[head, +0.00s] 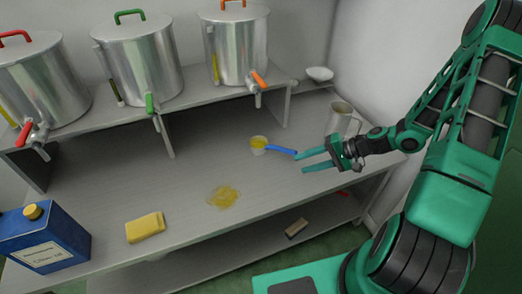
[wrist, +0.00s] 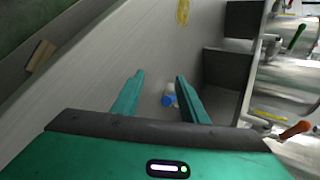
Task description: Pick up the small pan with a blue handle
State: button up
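The small pan (head: 258,147) with a blue handle (head: 282,150) stands on the grey bench, with something yellow inside it. Its handle points right, toward my gripper (head: 301,161). My gripper is open and empty, its two teal fingers apart, with the fingertips close to the handle's end. In the wrist view, the blue handle (wrist: 168,101) shows between the fingers, close to the right one, with a small white part of the pan above it. Much of the pan is hidden there. I cannot tell whether a finger touches the handle.
A metal jug (head: 341,120) stands behind my gripper, near the wall. A white bowl (head: 319,74) sits farther back. Several steel vats with taps line the raised shelf (head: 190,98). A yellow puddle (head: 223,196), yellow sponge (head: 145,227) and blue can (head: 44,240) are on the bench.

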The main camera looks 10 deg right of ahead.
aim_at(274, 148)
jog(key=w+m+t, duration=0.1)
jog(key=w+t, duration=0.1)
jog(key=w+f+m+t+y, duration=0.1)
jog(key=w+m, duration=0.1)
jog(key=shift+w+t, duration=0.15)
jog(key=shift+t, duration=0.25)
jog(key=shift+w+d+f+m+t, duration=0.2)
jog(key=shift+w+d+m+t, duration=0.35)
jog(key=shift+m+t, duration=0.25)
jog(key=x, duration=1)
jog(key=shift+w+a+r, duration=0.2)
jog(key=shift+w+a, duration=0.1)
jog(key=shift+a, duration=0.05)
grip_shut()
